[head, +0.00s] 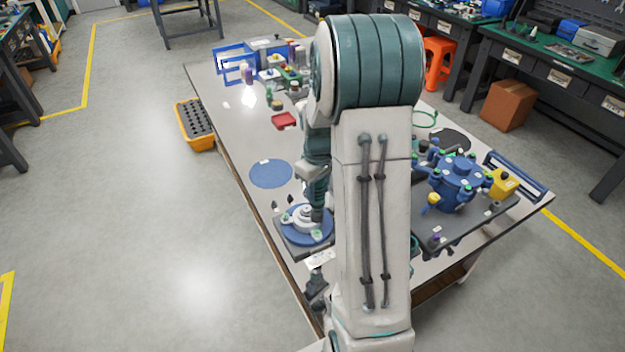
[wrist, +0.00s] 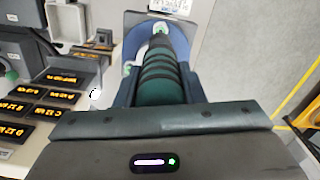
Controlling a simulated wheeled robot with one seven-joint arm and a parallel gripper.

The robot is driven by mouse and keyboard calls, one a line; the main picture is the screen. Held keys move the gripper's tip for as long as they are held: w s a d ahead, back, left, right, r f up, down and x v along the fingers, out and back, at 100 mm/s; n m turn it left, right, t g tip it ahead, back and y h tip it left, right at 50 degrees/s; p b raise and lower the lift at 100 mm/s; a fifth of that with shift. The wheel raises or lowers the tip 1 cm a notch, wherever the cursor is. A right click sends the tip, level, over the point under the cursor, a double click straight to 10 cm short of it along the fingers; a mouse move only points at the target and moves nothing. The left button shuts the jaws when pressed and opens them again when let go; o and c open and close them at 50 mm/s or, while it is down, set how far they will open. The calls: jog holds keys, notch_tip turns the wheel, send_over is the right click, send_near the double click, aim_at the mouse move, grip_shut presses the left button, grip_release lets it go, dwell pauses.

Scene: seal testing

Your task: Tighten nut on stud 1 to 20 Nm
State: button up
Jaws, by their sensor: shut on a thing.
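My gripper (wrist: 159,91) is shut on a dark green ribbed cylindrical tool (wrist: 163,65), which points away from the wrist camera. In the head view my gripper (head: 316,188) is over the test fixture at the table's left front edge, partly hidden by my arm. The fixture has a dark square base (head: 291,243), a blue round plate (head: 293,234) and a pale flange (head: 298,214) with small green-tipped parts. The tool's far end is at the fixture; whether it touches a stud or nut cannot be told. Stud 1 and its nut cannot be singled out.
A blue multi-port assembly (head: 461,182) stands on a dark plate to the right. A blue round mat (head: 271,173) and red tray (head: 284,121) lie behind the fixture. Dark labelled blocks (wrist: 62,77) stand left in the wrist view. An orange bin (head: 196,138) is beside the table.

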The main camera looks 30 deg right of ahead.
aim_at(318, 206)
jog(key=shift+s+f+b, duration=0.1)
jog(key=shift+f+b, duration=1.45)
jog(key=shift+f, duration=0.9)
jog(key=shift+s+f+b, duration=0.1)
jog(key=shift+f+b, duration=0.85)
jog(key=shift+f, duration=0.05)
dwell(1.0)
jog(key=shift+r+p, duration=1.7)
jog(key=shift+r, duration=0.85)
